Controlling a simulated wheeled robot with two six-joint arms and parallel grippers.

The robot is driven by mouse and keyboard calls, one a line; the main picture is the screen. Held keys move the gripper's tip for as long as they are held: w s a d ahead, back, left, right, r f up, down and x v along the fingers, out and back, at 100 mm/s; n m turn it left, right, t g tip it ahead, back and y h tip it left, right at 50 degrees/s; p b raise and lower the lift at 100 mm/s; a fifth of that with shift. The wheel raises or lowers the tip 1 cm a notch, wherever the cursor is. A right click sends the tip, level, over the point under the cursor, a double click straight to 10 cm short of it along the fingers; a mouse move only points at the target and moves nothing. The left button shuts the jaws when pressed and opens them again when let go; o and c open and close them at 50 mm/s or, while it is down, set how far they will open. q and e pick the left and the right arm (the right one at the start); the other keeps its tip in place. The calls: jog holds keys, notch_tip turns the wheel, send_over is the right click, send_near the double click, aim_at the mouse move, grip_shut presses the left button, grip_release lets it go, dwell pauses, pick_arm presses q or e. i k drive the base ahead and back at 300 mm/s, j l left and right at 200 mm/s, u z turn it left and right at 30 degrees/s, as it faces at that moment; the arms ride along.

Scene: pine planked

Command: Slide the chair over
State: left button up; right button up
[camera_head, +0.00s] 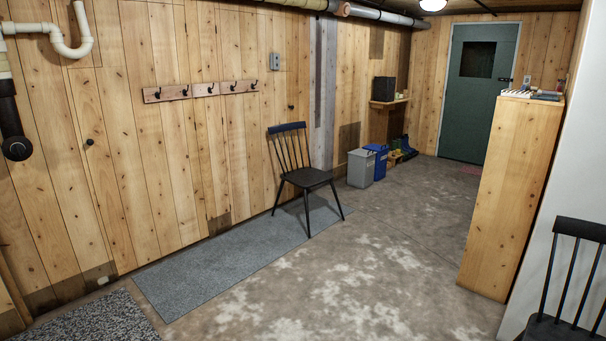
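A black wooden chair (308,178) with a spindle back stands upright near the left plank wall. Its legs are on or beside the far end of a grey mat (215,262). A second black chair (569,285) is at the right edge, beside the white wall, and is cut off by the frame. Neither of my grippers shows in the head view, and nothing touches the first chair.
A wooden cabinet (512,195) stands at the right. Bins (361,168) stand by the left wall beyond the chair, and a green door (478,90) is at the back. A speckled mat (88,320) lies at lower left. The concrete floor (385,265) between is clear.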

aim_at(305, 177)
jog(key=i, duration=7.3)
